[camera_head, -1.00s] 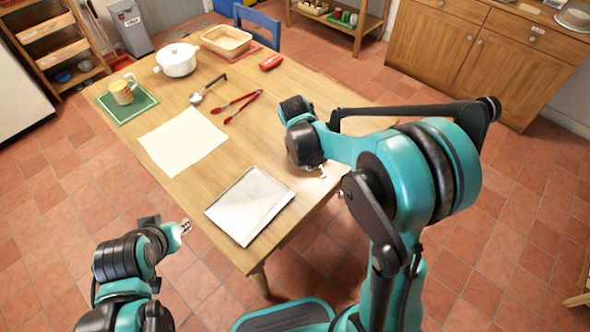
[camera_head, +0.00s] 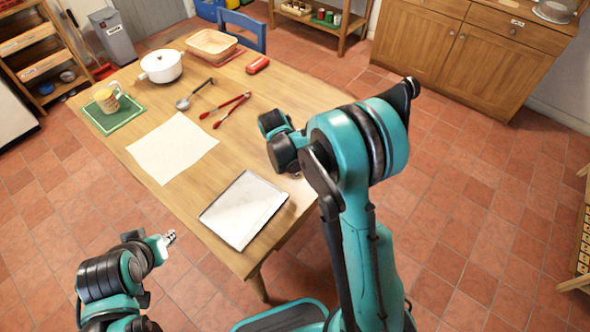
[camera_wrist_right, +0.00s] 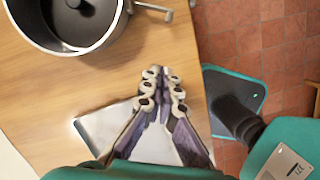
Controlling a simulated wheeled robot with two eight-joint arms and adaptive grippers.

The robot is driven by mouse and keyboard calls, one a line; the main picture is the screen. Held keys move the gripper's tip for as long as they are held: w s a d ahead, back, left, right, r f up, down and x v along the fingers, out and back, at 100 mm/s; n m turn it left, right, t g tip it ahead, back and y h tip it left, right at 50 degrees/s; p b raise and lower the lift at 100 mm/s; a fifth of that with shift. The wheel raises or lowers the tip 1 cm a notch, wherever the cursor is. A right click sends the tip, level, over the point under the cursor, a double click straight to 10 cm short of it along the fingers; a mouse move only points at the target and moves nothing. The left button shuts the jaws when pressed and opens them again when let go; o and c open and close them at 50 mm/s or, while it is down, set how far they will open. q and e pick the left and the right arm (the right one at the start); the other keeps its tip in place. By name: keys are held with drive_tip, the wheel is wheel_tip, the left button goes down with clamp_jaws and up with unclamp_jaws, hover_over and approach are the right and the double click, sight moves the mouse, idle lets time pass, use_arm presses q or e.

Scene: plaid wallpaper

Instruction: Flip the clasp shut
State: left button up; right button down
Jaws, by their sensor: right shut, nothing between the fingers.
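A round metal canister (camera_wrist_right: 70,22) with a dark inside stands on the wooden table at the upper left of the right wrist view, cut off by the frame edge. A small metal clasp (camera_wrist_right: 160,11) sticks out from its right side; its exact position is hard to tell. My right gripper (camera_wrist_right: 162,76) is shut and empty, its fingertips apart from the canister and below the clasp in the picture. In the head view, my right arm hides the canister. My left gripper (camera_head: 170,238) is off the table's near left edge, too small to judge.
The wooden table (camera_head: 180,208) also bears a silver tray (camera_head: 243,210), a white sheet (camera_head: 172,148), red tongs (camera_head: 226,110), a ladle (camera_head: 194,93), a mug (camera_head: 107,100) on a green mat, a white pot (camera_head: 161,67) and a basket (camera_head: 211,44).

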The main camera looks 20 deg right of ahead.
drive_tip(key=b+x, duration=0.2)
drive_tip(key=x, duration=0.4)
drive_tip(key=shift+f, duration=0.1)
drive_tip(key=shift+w+d+r+b, duration=0.1)
drive_tip(key=shift+d+r+b, duration=0.1)
drive_tip(key=shift+d, duration=0.75)
drive_tip(key=shift+d+r+b, duration=0.15)
drive_tip(key=shift+d, duration=0.8)
